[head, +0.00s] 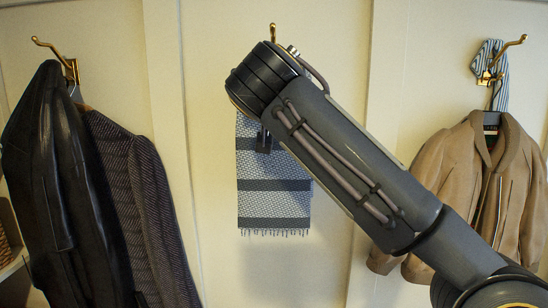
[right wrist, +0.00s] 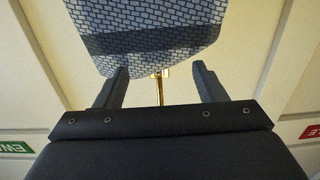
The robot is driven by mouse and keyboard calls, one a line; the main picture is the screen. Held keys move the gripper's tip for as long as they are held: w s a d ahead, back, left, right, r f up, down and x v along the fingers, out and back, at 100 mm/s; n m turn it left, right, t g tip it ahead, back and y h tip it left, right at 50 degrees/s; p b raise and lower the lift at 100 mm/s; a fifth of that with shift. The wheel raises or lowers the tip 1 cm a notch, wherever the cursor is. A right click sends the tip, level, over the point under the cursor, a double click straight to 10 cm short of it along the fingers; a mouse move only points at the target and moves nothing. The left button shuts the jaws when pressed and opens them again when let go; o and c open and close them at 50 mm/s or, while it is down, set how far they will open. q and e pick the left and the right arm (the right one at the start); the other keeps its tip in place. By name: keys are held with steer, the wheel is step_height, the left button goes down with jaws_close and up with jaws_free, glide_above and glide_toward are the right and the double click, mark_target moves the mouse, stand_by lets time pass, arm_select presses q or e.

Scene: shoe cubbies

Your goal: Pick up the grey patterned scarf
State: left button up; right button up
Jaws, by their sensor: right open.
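The grey patterned scarf (head: 275,205) hangs fringe down against the cream wall, with dark bands across it. Its top is hidden behind my right arm in the head view. It also fills the top of the right wrist view (right wrist: 150,18). My right gripper (right wrist: 160,68) is open, with its two fingers apart and nothing clamped between them. The fingertips are at the scarf's near edge in that view; I cannot tell whether they touch it. In the head view a dark finger (head: 264,142) shows in front of the scarf. My left gripper is not in view.
A gold hook (head: 273,32) stands above the scarf. A black leather jacket (head: 45,180) and a dark patterned coat (head: 140,200) hang at left. A tan jacket (head: 450,170) and a striped cloth (head: 502,90) hang at right. The wall below the scarf is clear.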

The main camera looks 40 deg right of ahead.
steer(key=shift+h, duration=0.3)
steer(key=p+x, duration=0.1)
steer(key=x, duration=0.1)
steer(key=p+x, duration=0.1)
steer(key=x, duration=0.1)
steer(key=r+p+x, duration=0.1)
steer(key=x, duration=0.2)
steer(key=shift+s+d, duration=0.1)
steer(key=shift+d, duration=0.1)
steer(key=shift+w+d, duration=0.2)
steer(key=shift+w, duration=0.15)
steer(key=c, duration=1.4)
